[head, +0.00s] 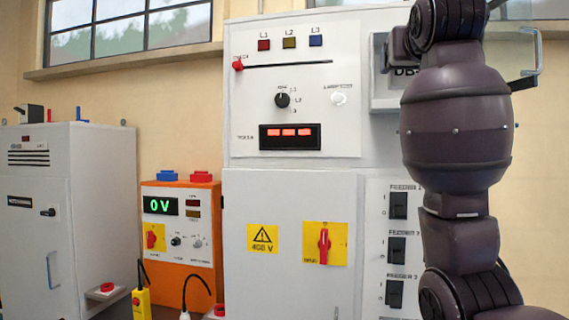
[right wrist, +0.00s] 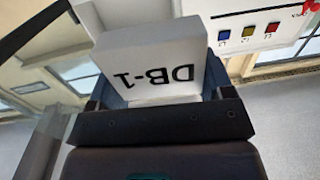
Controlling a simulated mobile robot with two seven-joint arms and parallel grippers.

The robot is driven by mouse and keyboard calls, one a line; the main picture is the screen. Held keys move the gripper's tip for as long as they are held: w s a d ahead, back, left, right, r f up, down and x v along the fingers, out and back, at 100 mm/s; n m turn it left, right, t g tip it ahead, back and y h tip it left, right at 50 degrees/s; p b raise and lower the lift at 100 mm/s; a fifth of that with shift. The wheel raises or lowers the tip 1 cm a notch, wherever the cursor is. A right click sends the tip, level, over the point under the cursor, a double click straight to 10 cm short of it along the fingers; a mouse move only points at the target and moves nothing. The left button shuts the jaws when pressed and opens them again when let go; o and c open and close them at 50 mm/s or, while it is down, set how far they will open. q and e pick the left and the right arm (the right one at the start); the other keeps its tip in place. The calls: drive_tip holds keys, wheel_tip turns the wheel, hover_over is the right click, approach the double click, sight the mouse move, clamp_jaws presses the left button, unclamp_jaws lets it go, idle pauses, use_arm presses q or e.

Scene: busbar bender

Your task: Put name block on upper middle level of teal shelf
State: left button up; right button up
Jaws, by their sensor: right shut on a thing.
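The name block (right wrist: 148,62) is a white block with black "DB-1" lettering, upside down in the right wrist view. My right gripper (right wrist: 155,95) is shut on it, with dark jaw parts at its lower edge and sides. In the head view my right arm rises along the right side, and I cannot make out its fingertips. The teal shelf and my left gripper are in neither view.
A tall grey cabinet (head: 290,185) with lamps, switches and a red display fills the middle. An orange meter unit (head: 180,230) reading "0V" stands left of it. A smaller grey cabinet (head: 60,150) is at far left. A metal handle (head: 532,60) is close right of my arm.

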drive_tip(key=a+f+n+y+b, duration=0.1)
drive_tip(key=a+f+y, duration=0.1)
drive_tip(key=f, duration=1.5)
drive_tip(key=a+f+n+y, duration=0.1)
drive_tip(key=a+f+y, duration=0.1)
drive_tip(key=f, duration=1.5)
drive_tip(key=s+d+f, duration=0.1)
drive_tip(key=s+f, duration=0.3)
drive_tip(key=f, duration=0.6)
drive_tip(key=s+d+f, duration=0.1)
drive_tip(key=s+f, duration=0.3)
drive_tip(key=f, duration=0.7)
drive_tip(key=s+d+f+h+b, duration=0.1)
drive_tip(key=s+f, duration=0.3)
drive_tip(key=f, duration=0.7)
drive_tip(key=shift+s, duration=0.2)
drive_tip(key=shift+a, duration=0.1)
